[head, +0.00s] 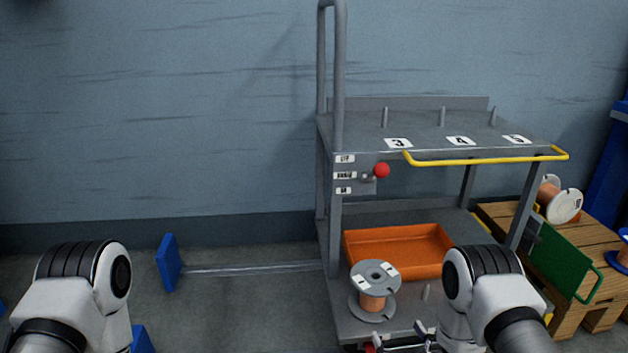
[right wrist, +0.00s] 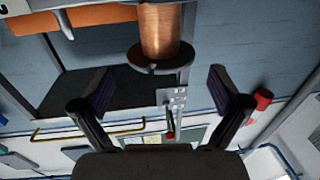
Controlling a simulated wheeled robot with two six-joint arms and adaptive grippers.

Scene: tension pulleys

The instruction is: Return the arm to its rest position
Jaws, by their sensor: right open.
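My right gripper (head: 398,341) is at the bottom of the head view, low in front of the cart's lower shelf and partly cut off. In the right wrist view its two fingers (right wrist: 163,92) are spread with nothing between them. A grey-flanged spool of copper wire (head: 372,304) stands upright on the front of the lower shelf, just beyond the gripper. The spool's copper winding (right wrist: 161,30) also shows at the top of the right wrist view, ahead of the fingertips and apart from them. My left arm shows at the lower left; its gripper is out of view.
The grey cart (head: 430,128) has numbered pegs on top, a yellow handle (head: 490,160) and a red knob (head: 381,170). An orange tray (head: 395,265) sits on the lower shelf. At right are a wooden pallet (head: 500,214) and another spool (head: 560,200). Floor left of the cart is mostly clear.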

